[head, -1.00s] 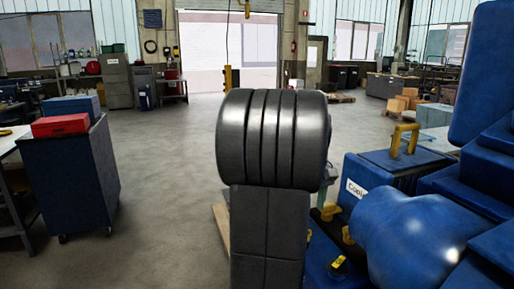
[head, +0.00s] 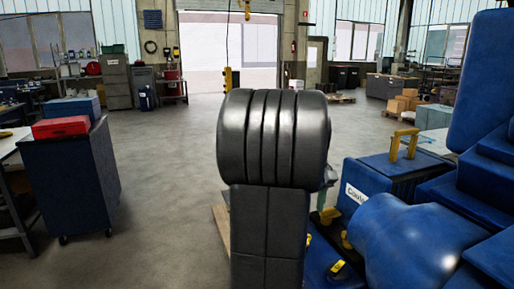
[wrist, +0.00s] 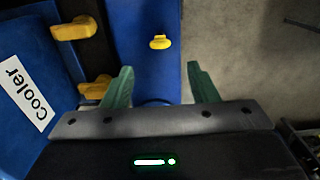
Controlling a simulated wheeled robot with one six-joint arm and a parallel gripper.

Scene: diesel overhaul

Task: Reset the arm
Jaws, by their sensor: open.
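My gripper (wrist: 160,88) shows in the wrist view with its two green fingers apart and nothing between them. Beyond the fingers is a blue surface with a small yellow knob (wrist: 160,42). In the head view my dark arm stands in the middle and hides most of my gripper. The blue engine (head: 405,245) is at the right of the head view, close to my arm. A blue box labelled "Cooler" (wrist: 30,95) lies to the left of my gripper in the wrist view.
A blue cart (head: 70,180) with a red box (head: 60,127) on top stands at the left. A workbench (head: 12,145) is at the far left edge. Cardboard boxes (head: 404,101) are at the back right. The grey floor is open in the middle, towards the large doorway (head: 229,52).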

